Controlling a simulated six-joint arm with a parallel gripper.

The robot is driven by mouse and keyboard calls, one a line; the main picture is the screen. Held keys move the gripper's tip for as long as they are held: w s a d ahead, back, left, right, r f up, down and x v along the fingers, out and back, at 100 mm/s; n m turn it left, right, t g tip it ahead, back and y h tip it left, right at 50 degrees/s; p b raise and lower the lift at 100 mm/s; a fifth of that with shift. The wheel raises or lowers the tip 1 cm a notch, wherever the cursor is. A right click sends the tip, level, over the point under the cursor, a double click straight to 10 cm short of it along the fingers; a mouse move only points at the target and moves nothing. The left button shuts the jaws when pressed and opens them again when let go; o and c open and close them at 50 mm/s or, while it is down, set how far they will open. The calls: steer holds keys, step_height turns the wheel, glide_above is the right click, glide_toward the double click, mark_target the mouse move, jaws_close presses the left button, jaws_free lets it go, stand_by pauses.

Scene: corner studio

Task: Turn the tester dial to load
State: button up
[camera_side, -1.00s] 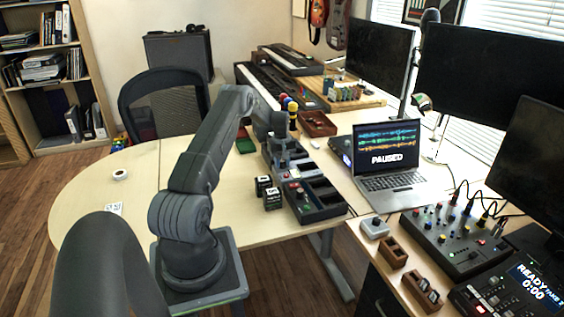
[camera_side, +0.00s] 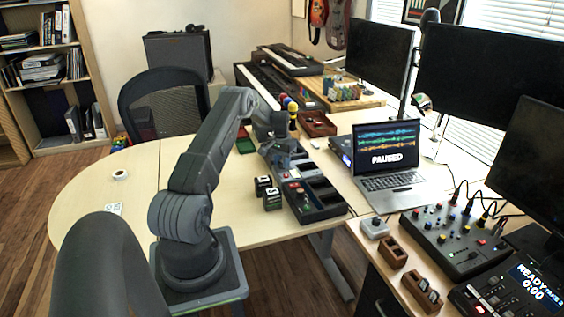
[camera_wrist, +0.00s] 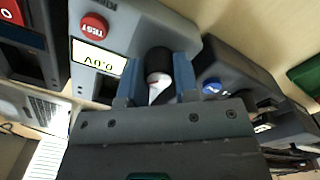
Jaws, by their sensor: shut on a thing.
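The tester (camera_wrist: 135,25) is a grey box in the wrist view, seen upside down. It has a red TEST button (camera_wrist: 94,25) and a pale display (camera_wrist: 98,58) reading 0.0V. Its dial (camera_wrist: 158,60) is a black knob with a white pointer. My gripper (camera_wrist: 160,82) is shut on the dial, one blue-grey finger on either side. The dial's lower part and any position labels around it are hidden by my gripper. In the side view my gripper (camera_side: 281,157) is down at the row of dark trays, and the tester is mostly hidden there.
Beside the tester is another grey unit with a blue button (camera_wrist: 211,86). Two small dark blocks (camera_side: 267,191) stand left of the dark tray (camera_side: 322,208). A laptop (camera_side: 388,160) stands to the right. The table's left part is mostly clear.

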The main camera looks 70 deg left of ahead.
steer(key=shift+m, duration=0.8)
steer(key=o, duration=0.9)
steer(key=shift+o, duration=0.2)
step_height(320, 180, up, 14)
steer(key=shift+a, duration=0.15)
steer(key=shift+f, duration=0.1)
